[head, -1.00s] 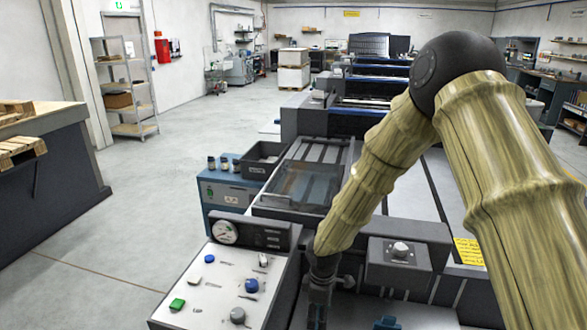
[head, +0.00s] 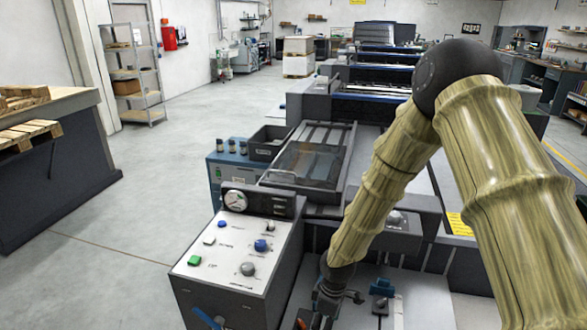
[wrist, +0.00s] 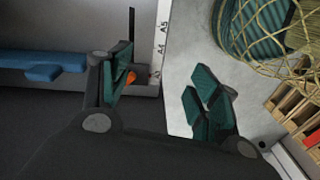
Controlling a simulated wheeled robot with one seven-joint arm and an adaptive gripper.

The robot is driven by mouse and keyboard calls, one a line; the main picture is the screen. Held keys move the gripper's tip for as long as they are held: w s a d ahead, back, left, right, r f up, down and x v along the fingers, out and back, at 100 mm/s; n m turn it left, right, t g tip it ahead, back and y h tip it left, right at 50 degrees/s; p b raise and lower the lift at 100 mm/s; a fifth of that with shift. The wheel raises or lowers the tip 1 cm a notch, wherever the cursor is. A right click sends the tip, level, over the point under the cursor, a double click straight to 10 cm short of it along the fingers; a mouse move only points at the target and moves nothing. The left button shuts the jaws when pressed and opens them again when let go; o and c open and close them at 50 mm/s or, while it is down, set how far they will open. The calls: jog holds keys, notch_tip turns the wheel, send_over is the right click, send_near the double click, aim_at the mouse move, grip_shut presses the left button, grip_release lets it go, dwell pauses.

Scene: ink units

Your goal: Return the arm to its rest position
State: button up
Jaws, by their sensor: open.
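My arm, in a tan ribbed sleeve, reaches down through the right half of the head view. My gripper (head: 318,312) is at its lower end, low in the picture, just right of the white-topped control panel (head: 232,250). It looks empty there, though its tips are partly cut off. In the wrist view my gripper (wrist: 162,88) has its two green-padded fingers wide apart, with nothing between them but the pale floor and a strip marked A4 and A5 (wrist: 162,40).
A blue cabinet (head: 228,178) with small bottles and a dark bin (head: 268,143) stand beyond the panel. A glass-covered machine bed (head: 305,165) lies ahead. Open floor (head: 150,190) is at left. The wrist view shows a netted green bundle (wrist: 255,30) and wooden pallet (wrist: 298,110).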

jog(key=s+d+f+m, duration=0.4)
jog(key=s, duration=0.7)
jog(key=s+d+f+m, duration=0.5)
jog(key=s, duration=0.6)
jog(key=s+d+f+m, duration=0.4)
jog(key=s+f, duration=0.1)
jog(key=s, duration=0.5)
jog(key=shift+s+d+m+h, duration=0.3)
jog(key=shift+s+d+h, duration=0.1)
